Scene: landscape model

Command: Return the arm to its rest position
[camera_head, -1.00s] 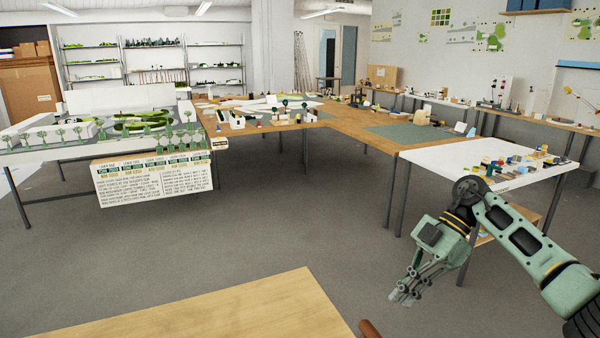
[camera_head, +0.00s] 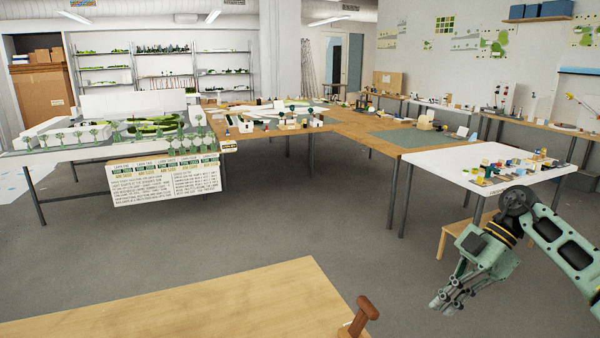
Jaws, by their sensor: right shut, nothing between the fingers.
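My right arm comes in from the right edge in the head view. It is green with black joints, bent at the elbow, with the forearm hanging down and to the left. My right gripper (camera_head: 446,303) points down and left over the grey floor. It is shut and empty, and it touches nothing. My left arm and gripper are not in view.
A wooden tabletop (camera_head: 220,305) fills the lower left, with a brown handle-shaped object (camera_head: 363,314) at its right edge. A white table (camera_head: 450,175) with small models stands behind my right arm. A landscape model table (camera_head: 60,157) stands left. Grey floor (camera_head: 300,225) lies clear between.

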